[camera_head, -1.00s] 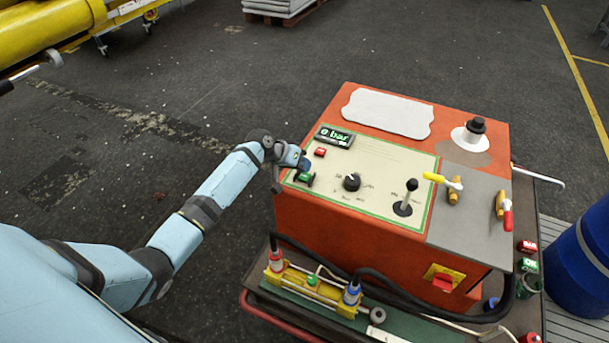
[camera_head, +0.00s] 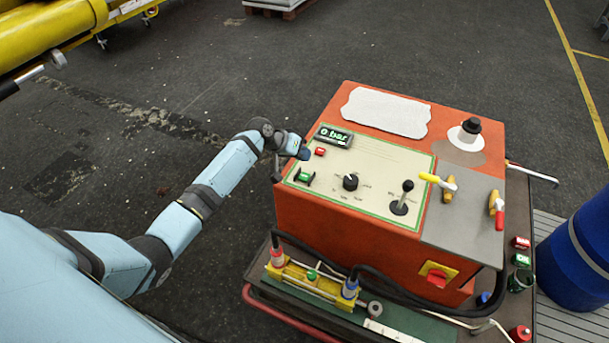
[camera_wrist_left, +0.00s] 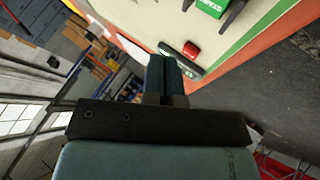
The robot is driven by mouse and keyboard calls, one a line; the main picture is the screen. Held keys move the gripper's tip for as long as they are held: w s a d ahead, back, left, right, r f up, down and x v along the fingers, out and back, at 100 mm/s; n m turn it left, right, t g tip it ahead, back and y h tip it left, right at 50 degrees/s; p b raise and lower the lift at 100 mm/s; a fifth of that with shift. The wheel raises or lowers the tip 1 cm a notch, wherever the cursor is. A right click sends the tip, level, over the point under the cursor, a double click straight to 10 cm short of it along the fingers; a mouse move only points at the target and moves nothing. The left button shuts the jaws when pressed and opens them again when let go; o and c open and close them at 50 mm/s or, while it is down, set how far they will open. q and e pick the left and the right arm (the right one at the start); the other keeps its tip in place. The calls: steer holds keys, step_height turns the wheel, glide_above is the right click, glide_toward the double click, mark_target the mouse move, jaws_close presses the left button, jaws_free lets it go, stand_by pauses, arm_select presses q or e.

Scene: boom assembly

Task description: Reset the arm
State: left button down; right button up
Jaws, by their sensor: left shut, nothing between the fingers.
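My left gripper (camera_head: 304,152) is shut and empty, just above the left edge of the control panel, close to the red button (camera_head: 320,152) and the display reading "0 bar" (camera_head: 334,136). In the left wrist view its closed fingers (camera_wrist_left: 165,75) point toward the panel, with the red button (camera_wrist_left: 190,50) just beyond their tips. The green start button (camera_head: 304,176) lies below the gripper in the head view; it also shows at the top of the left wrist view (camera_wrist_left: 212,6). I cannot tell whether the fingers touch the panel. My right gripper is not in view.
The orange machine (camera_head: 340,230) carries a knob (camera_head: 350,182), a black lever (camera_head: 402,198) and yellow and red valve handles. A yellow hydraulic cylinder (camera_head: 316,282) with hoses lies on the cart in front. A blue barrel (camera_head: 580,250) stands at right. Floor at left is open.

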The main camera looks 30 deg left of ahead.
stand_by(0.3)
arm_select(q)
steer(key=s+d+f+y+p, duration=0.25)
steer(key=s+d+f, duration=0.2)
steer(key=s, duration=0.45)
steer(key=s+d+r+m+t+p, duration=0.1)
steer(key=s+d+r+p, duration=0.1)
steer(key=s, duration=0.6)
steer(key=s+d+r+m+t+p, duration=0.1)
steer(key=s+d, duration=0.3)
steer(key=s, duration=0.5)
steer(key=s+d+r+m+t+p, duration=0.1)
steer(key=s+d+r+t+p, duration=0.1)
steer(key=s, duration=0.7)
steer(key=shift+d+r+y+p, duration=0.4)
steer(key=shift+d+y+p, duration=0.05)
steer(key=shift+d+p, duration=0.1)
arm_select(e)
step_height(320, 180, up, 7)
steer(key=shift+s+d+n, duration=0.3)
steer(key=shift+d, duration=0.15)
